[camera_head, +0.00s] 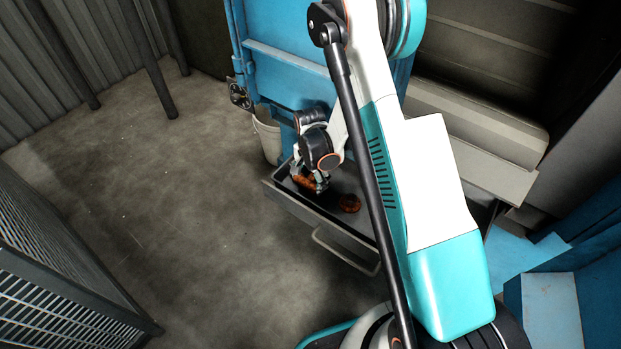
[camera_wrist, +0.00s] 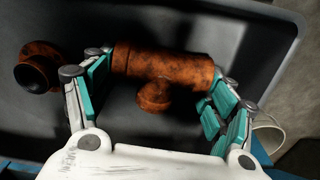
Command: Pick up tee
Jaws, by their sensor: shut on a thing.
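The tee is a rusty orange-brown pipe fitting (camera_wrist: 165,64) with a short side branch pointing toward my wrist. In the wrist view my gripper (camera_wrist: 163,70) has its teal-padded fingers against the tee's two ends, shut on it. In the head view my gripper (camera_head: 316,183) is over the drawer, with part of the tee (camera_head: 304,181) showing at its fingertips. I cannot tell whether the tee still touches the drawer floor.
A pale bucket (camera_head: 267,135) stands beside the blue cabinet (camera_head: 290,75). Open floor lies left.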

